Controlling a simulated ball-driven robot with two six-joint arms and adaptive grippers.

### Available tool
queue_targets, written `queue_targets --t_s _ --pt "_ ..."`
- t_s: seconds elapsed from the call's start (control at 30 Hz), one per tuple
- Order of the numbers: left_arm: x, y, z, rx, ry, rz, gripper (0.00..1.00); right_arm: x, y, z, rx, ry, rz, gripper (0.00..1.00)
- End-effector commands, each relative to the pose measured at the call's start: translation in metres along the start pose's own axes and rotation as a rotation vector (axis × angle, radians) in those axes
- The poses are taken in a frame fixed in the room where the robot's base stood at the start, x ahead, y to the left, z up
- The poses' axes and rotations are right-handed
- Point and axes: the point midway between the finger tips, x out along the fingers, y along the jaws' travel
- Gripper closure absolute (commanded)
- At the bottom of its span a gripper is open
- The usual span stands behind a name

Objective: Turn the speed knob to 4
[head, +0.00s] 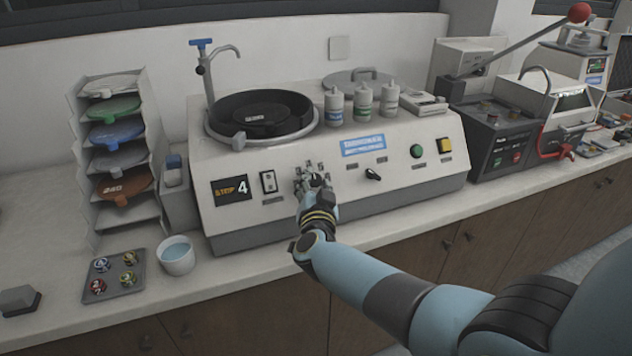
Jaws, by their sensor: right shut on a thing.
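The grey polishing machine (400,192) stands on the counter, with a black round basin on its top. Its small display (232,190) on the left of the sloped front reads "STEP 4". My right gripper (312,181) is at the front panel, right of the rocker switch (268,182), shut on what appears to be the speed knob; the gripper hides the knob and most of the scale marks around it. A second black knob (373,174) further right is untouched. My left gripper is not in view.
Three white bottles stand on top. A disc rack (115,150), a cup (176,256) and a sample tray (114,275) stand left.

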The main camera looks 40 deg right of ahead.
Motion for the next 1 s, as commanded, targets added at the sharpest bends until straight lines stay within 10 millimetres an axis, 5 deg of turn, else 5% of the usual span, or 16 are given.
queue_targets --t_s 0.33,0.37,0.5,0.83,1.0 --pt "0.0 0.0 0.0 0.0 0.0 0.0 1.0 -0.001 0.001 0.002 0.001 -0.003 0.002 1.0" --pt "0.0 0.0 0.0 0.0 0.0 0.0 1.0 -0.001 0.001 0.002 0.001 -0.003 0.002 0.64" --pt "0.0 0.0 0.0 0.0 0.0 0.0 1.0 -0.001 0.001 0.001 0.001 -0.003 0.001 0.46" --pt "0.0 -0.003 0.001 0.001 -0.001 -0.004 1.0 -0.004 0.0 0.001 0.002 -0.001 0.001 0.45" --pt "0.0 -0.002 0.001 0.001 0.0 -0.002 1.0 -0.029 0.001 0.001 0.003 -0.003 0.001 0.45"
